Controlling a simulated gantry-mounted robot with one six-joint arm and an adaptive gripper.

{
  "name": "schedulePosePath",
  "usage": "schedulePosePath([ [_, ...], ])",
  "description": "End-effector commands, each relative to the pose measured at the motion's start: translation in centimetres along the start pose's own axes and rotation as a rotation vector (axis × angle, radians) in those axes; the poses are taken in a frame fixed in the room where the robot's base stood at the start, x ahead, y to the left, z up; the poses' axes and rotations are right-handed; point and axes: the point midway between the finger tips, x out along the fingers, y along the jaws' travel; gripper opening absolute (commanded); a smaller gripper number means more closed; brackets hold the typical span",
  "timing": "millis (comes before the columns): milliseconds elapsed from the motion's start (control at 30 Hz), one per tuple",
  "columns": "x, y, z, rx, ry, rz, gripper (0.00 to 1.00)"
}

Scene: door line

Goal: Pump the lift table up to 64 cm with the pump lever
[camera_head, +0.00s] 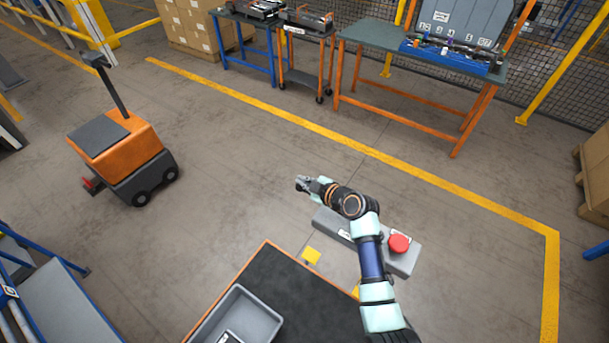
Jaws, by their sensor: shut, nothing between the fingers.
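The lift table (266,262), with a dark top and orange edge, is at the bottom centre, cut off by the frame. A long grey unit (407,262) with a round red knob (399,243) lies just beyond it, partly hidden under my arm. I cannot tell whether the red knob belongs to the pump lever; no separate lever is clear. My gripper (302,184) is shut and empty, to the left of the grey unit's far end. It appears apart from the unit. No height reading is legible.
A grey bin (262,312) stands on the lift table. An orange cart (130,143) stands at left. Workbenches (378,34) line the back. The floor between cart and gripper is clear.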

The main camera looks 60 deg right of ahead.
Motion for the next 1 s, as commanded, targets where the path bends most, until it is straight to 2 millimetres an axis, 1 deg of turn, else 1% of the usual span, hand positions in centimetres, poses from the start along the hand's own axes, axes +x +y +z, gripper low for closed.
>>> schedulePosePath([
  [800, -3.5, 2.5, -2.6, 0.001, -0.001, -0.001, 0.0],
  [1000, -4.0, 2.8, -2.8, 0.001, -0.002, -0.002, 0.0],
])
